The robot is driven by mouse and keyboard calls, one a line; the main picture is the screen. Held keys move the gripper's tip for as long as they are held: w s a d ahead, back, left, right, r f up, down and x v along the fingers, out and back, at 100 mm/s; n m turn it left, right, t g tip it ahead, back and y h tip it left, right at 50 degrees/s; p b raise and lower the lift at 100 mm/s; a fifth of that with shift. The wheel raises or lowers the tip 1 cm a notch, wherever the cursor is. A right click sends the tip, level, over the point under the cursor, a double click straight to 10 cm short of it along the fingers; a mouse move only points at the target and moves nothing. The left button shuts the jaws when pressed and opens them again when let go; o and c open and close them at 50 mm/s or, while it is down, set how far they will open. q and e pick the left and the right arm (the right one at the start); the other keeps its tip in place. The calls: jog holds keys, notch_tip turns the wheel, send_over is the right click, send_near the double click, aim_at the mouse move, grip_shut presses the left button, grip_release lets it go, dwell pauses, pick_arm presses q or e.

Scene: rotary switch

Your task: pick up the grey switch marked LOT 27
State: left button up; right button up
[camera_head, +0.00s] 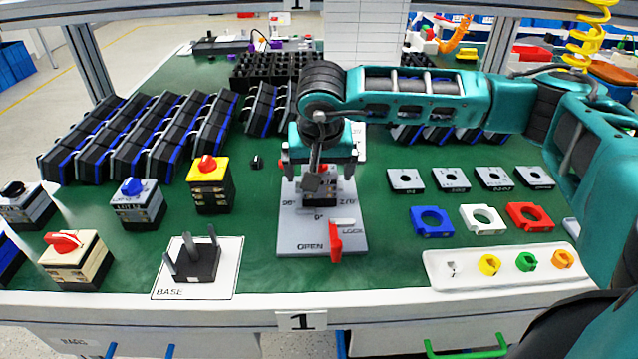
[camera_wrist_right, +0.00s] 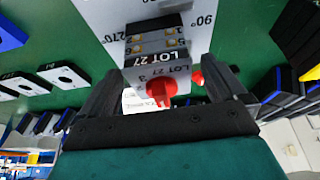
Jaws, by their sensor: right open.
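The grey switch marked LOT 27 (camera_wrist_right: 165,67) has dark side blocks and a red knob. In the head view the switch (camera_head: 326,197) sits on a grey fixture plate (camera_head: 300,236), partly hidden behind my right gripper. My right gripper (camera_head: 320,168) hangs over the fixture from the right arm. In the right wrist view its open fingers (camera_wrist_right: 160,78) stand on either side of the switch, with visible gaps. Contact cannot be seen. My left gripper is not in view.
A red lever (camera_head: 335,241) stands at the plate's front right by the OPEN and LOCK marks. Other switches, including a yellow-topped one (camera_head: 210,182), stand to the left. A pronged base (camera_head: 195,261) stands front left. Coloured rings (camera_head: 432,221) and a white tray (camera_head: 500,276) lie right.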

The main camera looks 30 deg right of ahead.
jog(key=x, duration=0.2)
jog(key=shift+w+f, duration=0.1)
jog(key=shift+f, duration=0.3)
jog(key=shift+c, duration=0.5)
jog(key=shift+r, duration=0.1)
jog(key=c, duration=1.2)
